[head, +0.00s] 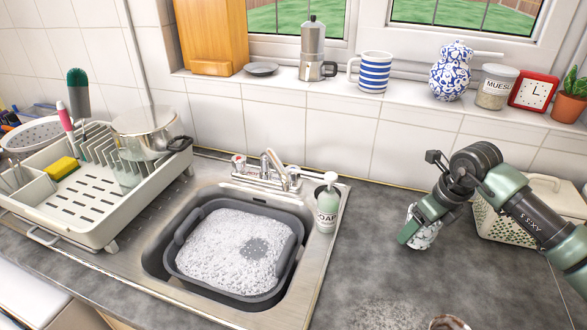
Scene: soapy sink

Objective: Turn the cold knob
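The tap (268,163) stands behind the sink in the head view, with a spout over the basin and a knob on each side. The left knob (238,160) shows a red mark. The right knob (295,174) is small and pale, and I cannot make out its colour mark. My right gripper (408,236) is over the counter, well to the right of the tap and apart from both knobs. A white cup-like thing with a dark pattern (427,238) is at its fingers; whether they grip it is hidden. My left gripper is not in view.
A grey tub (183,268) of suds sits in the sink. A dish rack (95,228) stands left, a cream basket (487,223) behind my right arm. The counter between bottle and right gripper is clear.

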